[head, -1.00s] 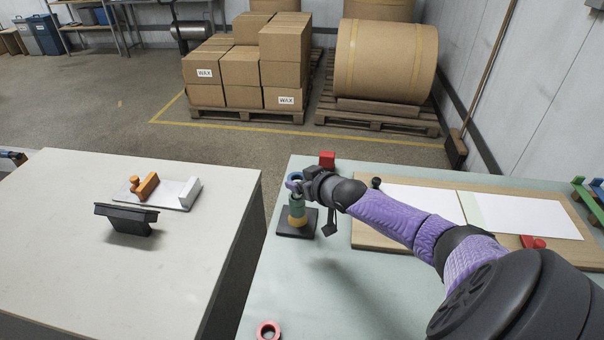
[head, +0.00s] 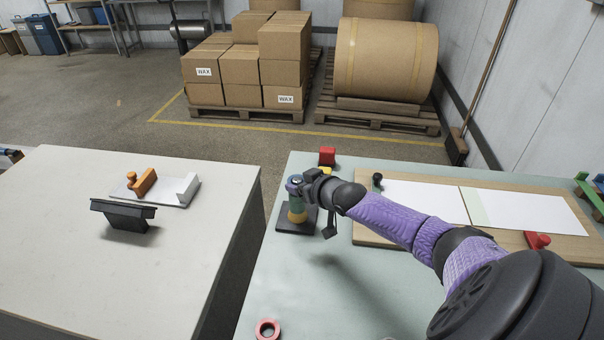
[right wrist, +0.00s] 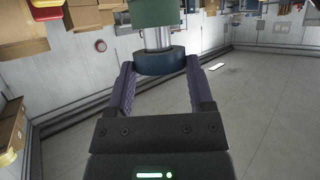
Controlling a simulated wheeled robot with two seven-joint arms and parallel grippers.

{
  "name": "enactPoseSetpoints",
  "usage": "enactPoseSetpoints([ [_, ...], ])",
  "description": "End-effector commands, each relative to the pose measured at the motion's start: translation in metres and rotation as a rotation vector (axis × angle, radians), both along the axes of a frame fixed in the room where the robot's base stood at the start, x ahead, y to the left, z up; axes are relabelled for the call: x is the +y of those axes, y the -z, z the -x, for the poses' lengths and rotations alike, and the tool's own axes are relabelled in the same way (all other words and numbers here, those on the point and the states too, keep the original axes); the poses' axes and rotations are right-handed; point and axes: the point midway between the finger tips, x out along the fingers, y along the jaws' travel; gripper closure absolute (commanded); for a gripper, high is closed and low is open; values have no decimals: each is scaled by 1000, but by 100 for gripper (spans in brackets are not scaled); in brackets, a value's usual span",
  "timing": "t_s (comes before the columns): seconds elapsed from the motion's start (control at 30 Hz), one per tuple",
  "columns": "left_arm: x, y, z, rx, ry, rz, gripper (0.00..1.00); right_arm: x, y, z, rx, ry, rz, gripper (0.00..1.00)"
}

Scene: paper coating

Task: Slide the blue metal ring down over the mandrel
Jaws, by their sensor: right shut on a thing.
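My right gripper (head: 297,185) is shut on the blue ring (right wrist: 160,62), one finger on each side. The wrist view is upside down. The ring is around the silver mandrel (right wrist: 158,37), with a short bare length of shaft between it and a green ring (right wrist: 152,13). In the head view the blue ring (head: 291,186) is partly hidden by the gripper. The green ring (head: 297,205) sits over a yellow one (head: 297,217) on a dark base (head: 297,228). My left gripper is not clearly in view.
A red ring (head: 267,329) lies at the table's near edge. A red block (head: 327,156) stands behind the arm, with something yellow beside it. A board with white sheets (head: 415,199) lies to the right. The left table (head: 90,255) holds an orange-handled tool (head: 142,182) and a black holder (head: 125,217).

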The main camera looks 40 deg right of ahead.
Motion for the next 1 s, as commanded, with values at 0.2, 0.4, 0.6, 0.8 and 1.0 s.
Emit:
enactPoseSetpoints([
  [0.2,4,3,0,1,3,-6,41,0,4,0,0,0,0,20],
  [0.4,9,3,0,0,5,-15,41,0,3,0,0,0,0,0],
  [0.6,8,-4,-1,-2,5,-13,41,1,-1,5,1,0,-1,0],
  [0.8,5,-37,-4,-9,3,-8,41,5,-23,42,4,-1,-3,0],
  [1.0,2,-55,-5,-13,1,-2,41,9,-38,78,2,0,-1,0],
])
